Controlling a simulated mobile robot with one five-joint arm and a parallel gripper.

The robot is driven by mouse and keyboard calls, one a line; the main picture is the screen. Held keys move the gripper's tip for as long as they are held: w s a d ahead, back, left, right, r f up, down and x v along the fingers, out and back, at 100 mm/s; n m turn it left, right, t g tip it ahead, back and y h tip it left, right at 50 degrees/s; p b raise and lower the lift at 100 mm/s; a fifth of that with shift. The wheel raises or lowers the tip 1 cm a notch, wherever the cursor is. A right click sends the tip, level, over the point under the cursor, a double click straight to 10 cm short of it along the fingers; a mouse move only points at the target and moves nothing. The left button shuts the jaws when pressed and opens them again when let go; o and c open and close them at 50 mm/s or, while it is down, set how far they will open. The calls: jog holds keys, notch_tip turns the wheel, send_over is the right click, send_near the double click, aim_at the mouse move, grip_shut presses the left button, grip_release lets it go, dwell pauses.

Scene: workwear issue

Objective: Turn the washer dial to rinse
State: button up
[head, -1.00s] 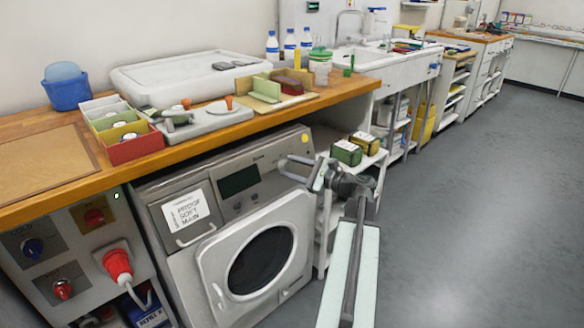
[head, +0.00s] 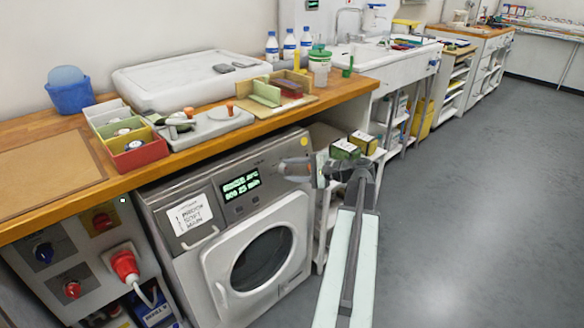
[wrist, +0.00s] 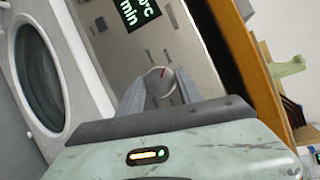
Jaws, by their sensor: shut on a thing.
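The washer (head: 232,239) stands under the wooden worktop, its round door closed. Its display (head: 240,185) is lit with green text, and part of this display also shows in the wrist view (wrist: 138,12). The washer dial (wrist: 160,80) is a round grey knob with a red pointer mark, on the panel beside small printed marks too small to read. My gripper (head: 291,172) reaches the right part of the panel and hides the dial in the head view. In the wrist view my gripper (wrist: 161,90) is shut on the dial, one finger on each side.
The worktop edge (head: 215,123) runs just above the panel. Small green-and-yellow boxes (head: 345,149) stand on a shelf right of the washer, close to my wrist. A control panel with red plugs (head: 124,264) is at left. The floor (head: 450,210) at right is clear.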

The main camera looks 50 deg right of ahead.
dwell(0.6)
jog(key=o, duration=1.4)
jog(key=shift+c, duration=0.2)
jog(key=shift+s, duration=0.1)
jog(key=p+v, duration=0.2)
jog(key=v, duration=0.5)
jog(key=shift+s, duration=0.3)
jog(key=shift+d+r, duration=0.15)
